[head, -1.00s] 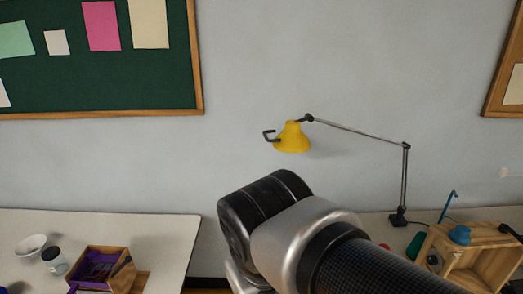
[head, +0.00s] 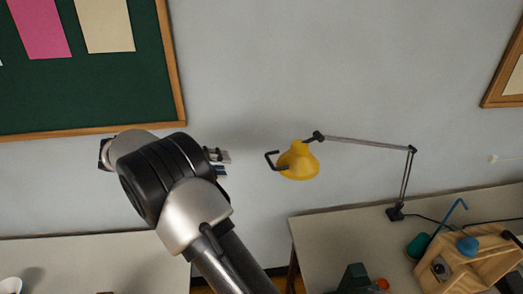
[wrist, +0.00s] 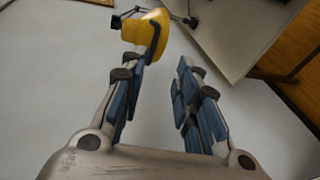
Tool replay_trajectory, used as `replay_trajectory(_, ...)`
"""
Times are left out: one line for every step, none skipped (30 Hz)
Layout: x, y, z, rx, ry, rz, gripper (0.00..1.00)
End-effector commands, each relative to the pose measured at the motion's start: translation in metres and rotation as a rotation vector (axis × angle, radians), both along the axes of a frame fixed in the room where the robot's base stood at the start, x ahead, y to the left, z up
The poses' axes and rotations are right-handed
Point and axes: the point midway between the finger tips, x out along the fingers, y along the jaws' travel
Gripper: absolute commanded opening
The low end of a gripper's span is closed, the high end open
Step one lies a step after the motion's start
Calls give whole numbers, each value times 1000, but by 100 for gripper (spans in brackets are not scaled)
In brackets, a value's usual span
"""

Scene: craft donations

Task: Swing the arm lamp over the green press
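The arm lamp has a yellow shade (head: 298,161) with a dark hooked handle (head: 271,159) on its left side. Its thin jointed arm (head: 365,142) runs right to a black base (head: 395,212) on the right table. My gripper (head: 219,161) is left of the handle, apart from it, pointing towards the lamp. In the wrist view my gripper (wrist: 168,65) is open and empty, and the yellow shade (wrist: 143,28) and handle show just beyond the left finger. A dark green thing (head: 355,279), apparently the green press, stands at the right table's front, cut off by the picture's lower edge.
The right table (head: 325,240) also holds a wooden crate (head: 470,268), a teal item (head: 418,245) and a small orange-red item (head: 382,284). A left table (head: 60,252) stands across a gap. A green board (head: 95,90) hangs on the wall.

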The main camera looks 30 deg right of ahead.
Motion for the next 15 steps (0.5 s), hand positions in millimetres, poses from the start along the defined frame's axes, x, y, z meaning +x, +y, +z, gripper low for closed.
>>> replay_trajectory(7,3,-2,-40,1,-2,29)
replay_trajectory(9,4,-3,-60,-1,-4,29)
replay_trajectory(12,5,-5,-84,-5,-5,29)
replay_trajectory(14,6,-6,-98,-7,-7,29)
replay_trajectory(15,7,-6,-108,-8,-7,29)
replay_trajectory(16,7,-7,-121,-11,-8,29)
replay_trajectory(17,6,-8,-127,-11,-8,29)
replay_trajectory(17,5,-9,-131,-12,-9,29)
replay_trajectory(17,3,-9,-135,-13,-10,29)
replay_trajectory(16,1,-10,-136,-13,-10,29)
replay_trajectory(15,-3,-10,-136,-13,-11,29)
replay_trajectory(13,-8,-12,-135,-12,-12,29)
replay_trajectory(12,-13,-12,-135,-12,-12,29)
replay_trajectory(10,-18,-13,-134,-11,-13,29)
replay_trajectory(8,-25,-15,-134,-11,-13,29)
